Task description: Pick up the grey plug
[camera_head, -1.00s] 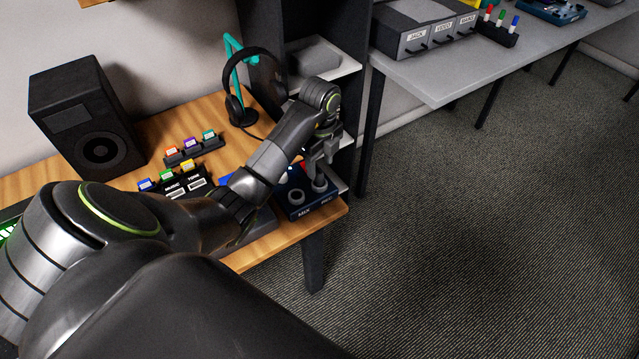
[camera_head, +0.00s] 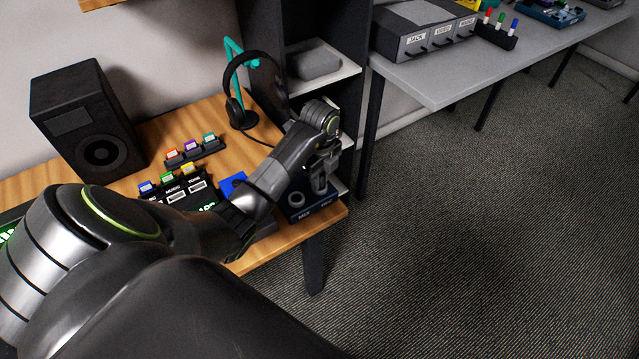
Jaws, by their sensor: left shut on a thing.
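My left gripper (camera_head: 319,181) is at the right end of the wooden desk, over the right side of a dark blue box (camera_head: 307,213) with white lettering on its front. It is shut on a small grey thing, which I take to be the grey plug; the fingers hide most of it. Whether it is clear of the box I cannot tell. A round grey ring-like piece (camera_head: 297,199) shows on the box's left side. My right gripper is not in view.
The wooden desk (camera_head: 222,133) holds a black speaker (camera_head: 88,122), a headset (camera_head: 233,107) on a teal stand and several coloured plugs in racks. A dark shelf unit (camera_head: 351,75) stands close behind the gripper. Open carpet lies to the right.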

